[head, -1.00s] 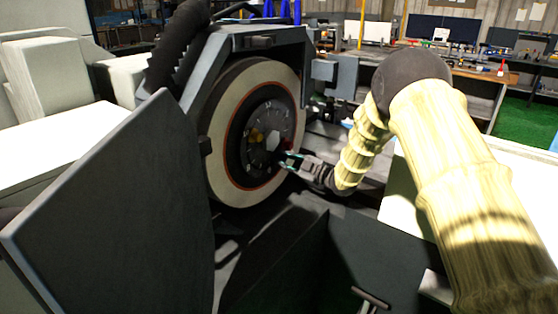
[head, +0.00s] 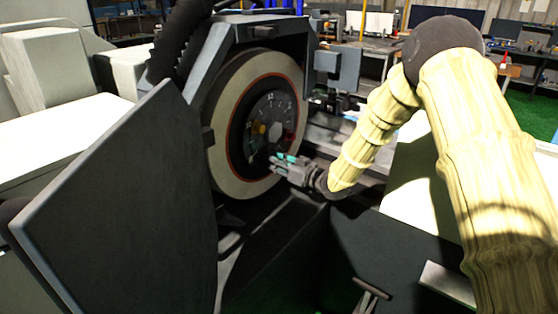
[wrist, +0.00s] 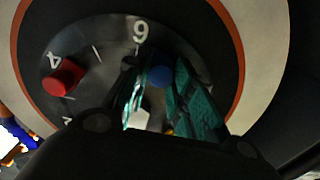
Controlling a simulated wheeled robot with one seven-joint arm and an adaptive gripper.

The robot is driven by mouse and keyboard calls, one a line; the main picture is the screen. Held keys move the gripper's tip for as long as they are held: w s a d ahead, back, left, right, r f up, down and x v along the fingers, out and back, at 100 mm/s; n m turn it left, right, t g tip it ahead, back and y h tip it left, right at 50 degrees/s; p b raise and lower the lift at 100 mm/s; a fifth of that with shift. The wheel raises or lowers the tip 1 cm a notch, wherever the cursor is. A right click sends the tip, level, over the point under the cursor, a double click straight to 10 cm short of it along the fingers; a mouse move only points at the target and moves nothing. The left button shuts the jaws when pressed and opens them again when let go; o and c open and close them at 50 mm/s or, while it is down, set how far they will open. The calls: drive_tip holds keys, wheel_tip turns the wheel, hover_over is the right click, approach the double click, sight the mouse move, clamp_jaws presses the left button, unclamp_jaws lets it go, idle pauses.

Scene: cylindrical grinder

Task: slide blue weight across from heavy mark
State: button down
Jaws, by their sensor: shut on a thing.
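The blue weight (wrist: 160,77) is a small round knob on the dark numbered dial of the grinding wheel. In the wrist view it sits between the two teal-padded fingers of my gripper (wrist: 158,88), just below the numeral that reads like 6 or 9. My gripper is shut on it. In the head view my gripper (head: 277,160) is at the lower part of the dial (head: 266,112), and the blue weight cannot be made out there. The red weight (wrist: 63,78) is apart to the left, by the 4. I cannot make out a heavy mark.
The pale wheel rim (head: 217,150) surrounds the dial. A dark guard panel (head: 120,200) stands to the left, and a grey block (head: 338,64) to the right of the wheel.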

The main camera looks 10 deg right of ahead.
drive_tip(key=shift+s+a+r+m, duration=0.2)
drive_tip(key=shift+s+a+m, duration=0.1)
drive_tip(key=shift+s+a, duration=0.15)
drive_tip(key=shift+a+r, duration=0.1)
drive_tip(key=shift+a, duration=0.05)
idle(0.3)
drive_tip(key=c, duration=1.5)
unclamp_jaws()
drive_tip(key=shift+s+r, duration=0.1)
drive_tip(key=v, duration=1.2)
